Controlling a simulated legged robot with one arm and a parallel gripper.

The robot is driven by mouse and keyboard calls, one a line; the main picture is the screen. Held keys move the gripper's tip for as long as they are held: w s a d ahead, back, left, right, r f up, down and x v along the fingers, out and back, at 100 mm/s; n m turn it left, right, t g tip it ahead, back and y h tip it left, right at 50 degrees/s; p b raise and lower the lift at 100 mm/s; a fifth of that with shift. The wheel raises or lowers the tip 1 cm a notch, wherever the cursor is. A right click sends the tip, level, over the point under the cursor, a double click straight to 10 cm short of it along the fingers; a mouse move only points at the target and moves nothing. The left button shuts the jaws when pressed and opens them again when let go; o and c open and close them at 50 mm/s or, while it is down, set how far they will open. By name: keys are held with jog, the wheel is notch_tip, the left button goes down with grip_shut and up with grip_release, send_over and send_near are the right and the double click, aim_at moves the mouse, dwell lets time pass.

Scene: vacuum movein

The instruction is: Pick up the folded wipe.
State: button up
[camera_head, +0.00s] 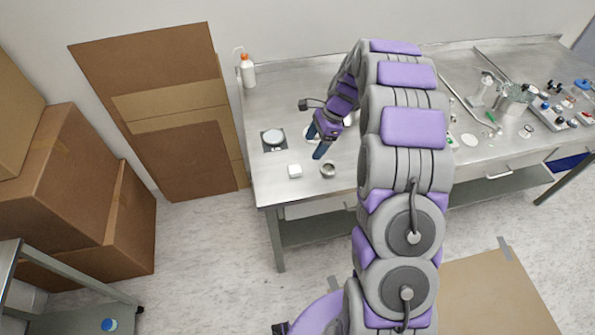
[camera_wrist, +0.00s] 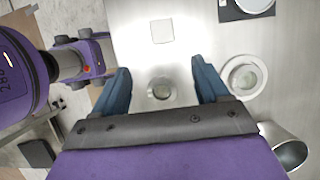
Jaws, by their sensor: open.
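The folded wipe is a small white square (camera_head: 295,171) lying flat near the table's front left, below the scale in the head view. It also shows whole in the wrist view (camera_wrist: 161,31), at the top centre, beyond my fingertips. My gripper (camera_head: 316,141) is above the table, to the upper right of the wipe in the head view. Its two blue fingers (camera_wrist: 162,72) are spread apart, with nothing held between them. A small round metal container (camera_head: 327,170) stands right of the wipe; in the wrist view (camera_wrist: 160,91) it appears between the fingers.
A black scale with a pale round pan (camera_head: 273,138) sits behind the wipe. A round white dish (camera_wrist: 243,77) is beside the right finger. A metal cup (camera_wrist: 287,150) is at the wrist view's lower right. A bottle with an orange cap (camera_head: 247,70) stands at the back left.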

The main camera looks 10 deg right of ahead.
jog(key=b, duration=0.1)
send_near(294, 168)
jog(key=f, duration=0.1)
jog(key=s+a+f, duration=0.1)
jog(key=shift+a+f, duration=0.15)
jog(key=shift+f, duration=0.1)
jog(key=shift+w+f, duration=0.1)
jog(key=shift+f, duration=0.3)
jog(key=shift+w+d+f, duration=0.1)
jog(key=shift+d+f, duration=0.25)
jog(key=shift+d, duration=0.1)
jog(key=shift+f+b, duration=0.3)
jog(key=shift+b, duration=0.15)
jog(key=a+f, duration=0.1)
jog(key=a+f+b, duration=0.1)
jog(key=a+f, duration=0.1)
jog(key=shift+w+a+f, duration=0.1)
jog(key=shift+w+f, duration=0.15)
jog(key=shift+a, duration=0.15)
jog(key=shift+d, duration=0.7)
jog(key=c, duration=0.5)
jog(key=shift+c, duration=1)
jog(key=shift+a, duration=0.5)
jog(key=c, duration=0.5)
jog(key=shift+d+r, duration=0.1)
